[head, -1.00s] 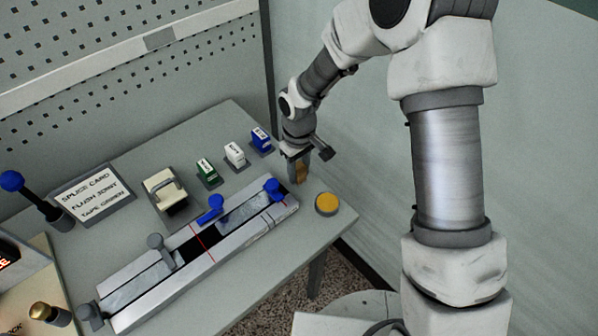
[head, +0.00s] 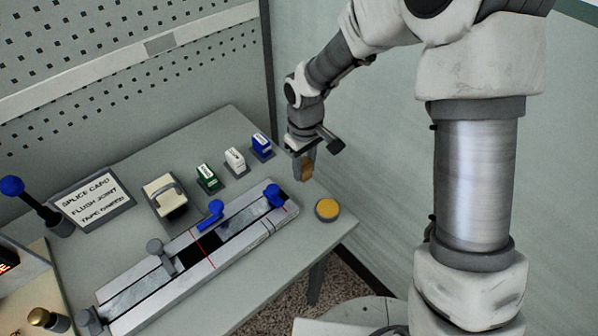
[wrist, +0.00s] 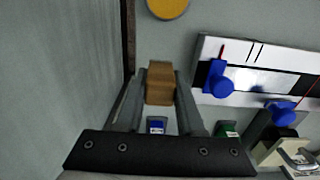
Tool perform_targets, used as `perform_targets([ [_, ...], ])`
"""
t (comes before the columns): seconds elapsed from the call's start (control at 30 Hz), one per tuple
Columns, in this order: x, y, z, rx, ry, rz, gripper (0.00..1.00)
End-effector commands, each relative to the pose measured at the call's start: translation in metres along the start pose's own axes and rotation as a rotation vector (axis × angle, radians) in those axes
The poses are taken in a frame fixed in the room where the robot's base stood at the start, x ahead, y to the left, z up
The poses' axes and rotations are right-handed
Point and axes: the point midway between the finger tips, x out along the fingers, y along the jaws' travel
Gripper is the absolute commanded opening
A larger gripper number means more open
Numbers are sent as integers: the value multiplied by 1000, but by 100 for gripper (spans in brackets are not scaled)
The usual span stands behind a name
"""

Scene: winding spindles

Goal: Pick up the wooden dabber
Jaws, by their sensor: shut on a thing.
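The wooden dabber (head: 304,169) is a small brown block held between the fingers of my gripper (head: 302,163), near the right end of the bench. The wrist view shows its wood-grained top (wrist: 160,84) between the two fingers (wrist: 160,100). My gripper is shut on it and points down. In the head view the dabber's lower end appears near the bench surface; I cannot tell exactly how far above it is.
A round yellow pad (head: 327,208) lies in front of the dabber. The splicing block (head: 190,262) with blue clamps lies to the left. Green, white and blue-labelled small boxes (head: 235,160) stand behind it. A wall panel (head: 420,150) is close on the right.

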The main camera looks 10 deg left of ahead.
Motion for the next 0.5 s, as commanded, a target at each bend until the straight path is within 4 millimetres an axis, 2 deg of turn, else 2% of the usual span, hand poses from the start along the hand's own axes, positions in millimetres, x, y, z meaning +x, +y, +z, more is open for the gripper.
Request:
perform_targets([
  [0.03, -8, 2, 13, 4, 2, 3, 0],
  [0.2, -29, 7, 48, 5, 2, 3, 0],
  [0.5, -54, 11, 90, 3, 0, 1, 0],
])
